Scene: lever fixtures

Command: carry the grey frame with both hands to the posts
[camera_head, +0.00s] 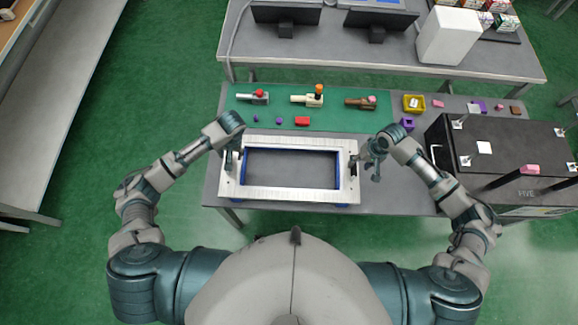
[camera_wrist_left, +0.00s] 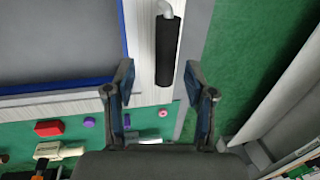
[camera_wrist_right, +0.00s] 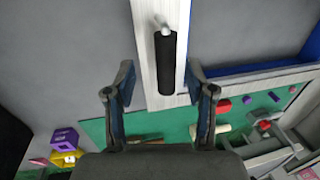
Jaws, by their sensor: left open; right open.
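The grey frame (camera_head: 290,195) lies flat at the table's front, a light rectangle with a blue inner edge. A black handle stands on each short side. My left gripper (camera_head: 232,158) is at the frame's left end; in the left wrist view its open fingers (camera_wrist_left: 160,95) have the black handle (camera_wrist_left: 168,50) ahead between them, apart from them. My right gripper (camera_head: 366,168) is at the right end; in the right wrist view its open fingers (camera_wrist_right: 160,90) point towards the black handle (camera_wrist_right: 166,62). Posts (camera_head: 465,160) stand up from the black case (camera_head: 500,140) on the right.
A green mat (camera_head: 350,118) behind the frame bears lever fixtures (camera_head: 308,97) and small blocks, including a red block (camera_head: 302,121). A second table (camera_head: 330,53) is at the back.

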